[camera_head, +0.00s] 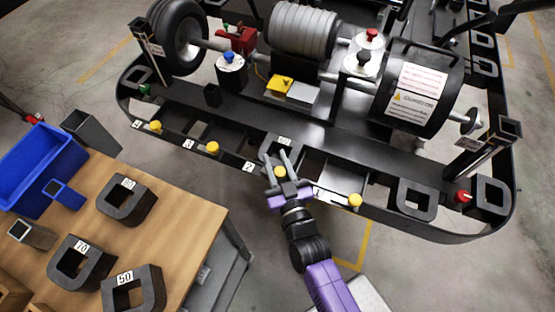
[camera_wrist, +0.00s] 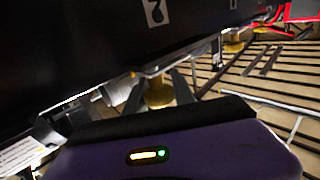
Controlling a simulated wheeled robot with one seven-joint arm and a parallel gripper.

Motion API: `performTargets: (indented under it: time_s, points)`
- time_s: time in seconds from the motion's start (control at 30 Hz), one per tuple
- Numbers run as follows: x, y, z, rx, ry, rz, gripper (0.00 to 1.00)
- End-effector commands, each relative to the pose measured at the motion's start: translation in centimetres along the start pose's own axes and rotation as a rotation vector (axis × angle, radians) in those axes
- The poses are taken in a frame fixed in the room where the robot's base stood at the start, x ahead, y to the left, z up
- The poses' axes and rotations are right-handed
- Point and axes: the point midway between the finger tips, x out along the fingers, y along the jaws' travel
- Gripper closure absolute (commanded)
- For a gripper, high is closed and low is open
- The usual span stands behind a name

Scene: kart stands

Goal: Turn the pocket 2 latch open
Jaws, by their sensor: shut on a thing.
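The pocket 2 latch has a yellow knob (camera_head: 280,172), to the right of the "2" label (camera_head: 249,166) on the black kart frame's front edge. In the wrist view this yellow knob (camera_wrist: 157,93) sits between my two fingers, below a white "2" label (camera_wrist: 154,12). My gripper (camera_head: 277,168) is shut on the knob; the fingers (camera_wrist: 159,92) stand on either side of it. A dark block labelled 60 (camera_head: 281,143) sits in the frame just behind my fingertips. The latch's inner part is hidden, so I cannot tell its turn angle.
Other yellow knobs stand along the same edge, one to the left (camera_head: 212,148) and one to the right (camera_head: 355,200). A wooden table (camera_head: 170,215) at lower left carries dark blocks labelled 80 (camera_head: 112,207), 70 and 50, and a blue bin (camera_head: 38,165). Floor shows between table and frame.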

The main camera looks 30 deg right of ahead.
Motion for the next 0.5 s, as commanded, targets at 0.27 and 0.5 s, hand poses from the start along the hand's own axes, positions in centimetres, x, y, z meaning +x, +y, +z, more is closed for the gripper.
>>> performTargets:
  time_s: [0.27,0.5]
  points:
    - [-0.03,-0.37,-0.11,-0.002,0.003,-0.068,1.0]
    - [-0.03,-0.35,-0.11,-0.002,0.003,-0.092,1.0]
